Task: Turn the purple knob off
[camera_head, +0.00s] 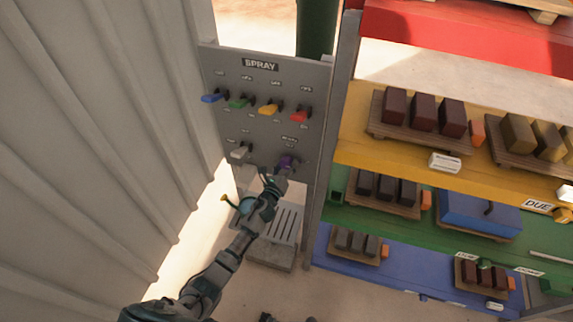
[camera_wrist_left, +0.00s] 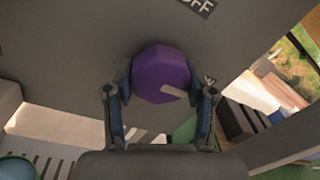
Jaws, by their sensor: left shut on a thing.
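The purple knob (camera_head: 285,163) is at the lower right of the grey SPRAY panel (camera_head: 227,75) in the head view. In the left wrist view the purple knob (camera_wrist_left: 161,75) fills the middle, with a pale mark pointing to its lower right. My left gripper (camera_head: 277,181) reaches up to the knob from below. In the wrist view the left gripper's fingers (camera_wrist_left: 160,95) stand on either side of the knob, shut on it. An "OFF" label (camera_wrist_left: 198,6) shows at the top of the wrist view. My right gripper is not in view.
Blue (camera_head: 212,97), green (camera_head: 238,102), yellow (camera_head: 269,108) and red (camera_head: 300,116) handles line the panel above, with a grey handle (camera_head: 240,152) to the left. A teal watering can (camera_head: 247,205) stands below. Shelves with blocks are at right; a corrugated wall is at left.

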